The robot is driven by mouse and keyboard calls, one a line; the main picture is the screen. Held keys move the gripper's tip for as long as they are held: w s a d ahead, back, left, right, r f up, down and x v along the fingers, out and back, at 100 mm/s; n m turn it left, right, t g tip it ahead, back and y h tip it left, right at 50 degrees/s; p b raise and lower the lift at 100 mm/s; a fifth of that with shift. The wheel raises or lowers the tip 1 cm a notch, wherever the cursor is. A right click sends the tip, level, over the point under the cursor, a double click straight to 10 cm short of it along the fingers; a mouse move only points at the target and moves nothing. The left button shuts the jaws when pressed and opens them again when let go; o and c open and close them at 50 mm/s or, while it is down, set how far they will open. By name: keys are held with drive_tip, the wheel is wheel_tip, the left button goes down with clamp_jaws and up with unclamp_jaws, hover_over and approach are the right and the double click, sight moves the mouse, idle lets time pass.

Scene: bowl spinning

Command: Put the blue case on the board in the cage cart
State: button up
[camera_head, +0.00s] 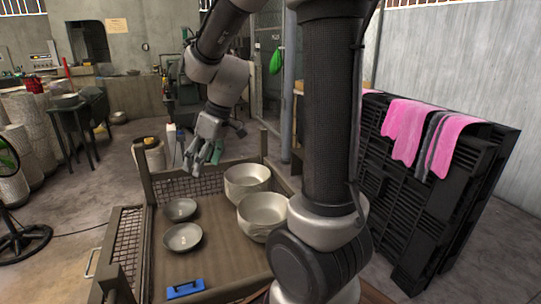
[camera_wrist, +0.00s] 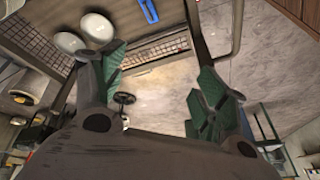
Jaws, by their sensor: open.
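The blue case (camera_head: 185,289) lies on the brown board (camera_head: 210,256) inside the cage cart (camera_head: 126,240), at its near edge in the head view. It also shows at the top of the wrist view (camera_wrist: 149,11). My gripper (camera_head: 196,160) is above the cart's far left part, well away from the case. In the wrist view its green-padded fingers (camera_wrist: 160,95) are spread wide with nothing between them.
Two small metal bowls (camera_head: 182,237) and two larger metal pots (camera_head: 262,216) stand on the board. Mesh walls and posts edge the cart. A black pallet stack (camera_head: 430,180) with pink cloths stands at right. Open floor (camera_head: 50,265) lies at left.

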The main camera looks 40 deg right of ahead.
drive_tip(key=s+d+r+m+h, duration=0.1)
drive_tip(key=s+d+r+m, duration=0.2)
drive_tip(key=s, duration=0.7)
drive_tip(key=s+d+r+m+t+h, duration=0.1)
drive_tip(key=s+d+r+m+h, duration=0.1)
drive_tip(key=s, duration=0.7)
drive_tip(key=shift+s+d+r+m+t, duration=0.35)
drive_tip(key=shift+d+r+m, duration=0.45)
drive_tip(key=shift+d, duration=0.2)
drive_tip(key=shift+c, duration=0.5)
